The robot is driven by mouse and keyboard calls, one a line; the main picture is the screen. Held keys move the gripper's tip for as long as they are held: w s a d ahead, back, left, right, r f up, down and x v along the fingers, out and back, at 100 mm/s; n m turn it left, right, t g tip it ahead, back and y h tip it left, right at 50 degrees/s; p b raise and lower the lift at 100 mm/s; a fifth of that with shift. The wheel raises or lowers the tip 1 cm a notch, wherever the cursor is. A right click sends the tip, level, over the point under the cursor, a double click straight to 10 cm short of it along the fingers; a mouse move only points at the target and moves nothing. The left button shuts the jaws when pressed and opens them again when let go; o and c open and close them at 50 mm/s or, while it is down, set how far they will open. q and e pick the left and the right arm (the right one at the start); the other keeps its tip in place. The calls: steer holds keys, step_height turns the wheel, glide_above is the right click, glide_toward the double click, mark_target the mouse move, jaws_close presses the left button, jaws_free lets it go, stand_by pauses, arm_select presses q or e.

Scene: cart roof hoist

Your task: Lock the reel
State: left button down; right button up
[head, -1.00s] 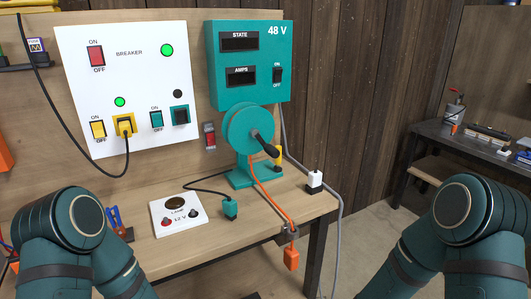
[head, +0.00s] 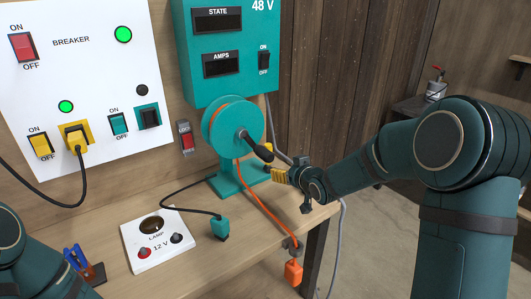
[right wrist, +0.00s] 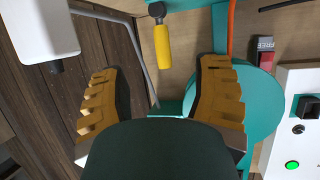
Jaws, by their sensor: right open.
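The teal reel (head: 216,131) with orange cord stands on the bench, its black crank handle (head: 259,150) pointing right and down. In the right wrist view the teal reel (right wrist: 262,108) is at the right, partly hidden by a finger. A yellow lever (right wrist: 162,47) on a dark pivot shows ahead, between the finger lines. My right gripper (head: 281,174) is beside the reel stand, just below the crank handle. In the wrist view the right gripper (right wrist: 162,95) is open and empty, apart from the lever. My left gripper is out of view.
A small red switch (head: 187,136) is on the board by the reel; its FREE label (right wrist: 265,43) shows in the wrist view. A white block (right wrist: 48,30) is near the left finger. The lamp box (head: 155,243) and teal plug (head: 220,228) lie on the bench; orange cord hangs over its edge.

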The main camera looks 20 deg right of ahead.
steer(key=shift+w+a+f+b, duration=0.1)
steer(key=shift+w+a+f, duration=0.25)
steer(key=shift+w, duration=2)
steer(key=shift+w+a+f+b, duration=0.15)
steer(key=shift+w+a+f, duration=0.2)
steer(key=shift+w, duration=2)
steer(key=shift+w+a+f+b, duration=0.1)
steer(key=shift+w+a+f, duration=0.25)
steer(key=shift+w, duration=2)
steer(key=shift+r, duration=0.1)
jaws_close()
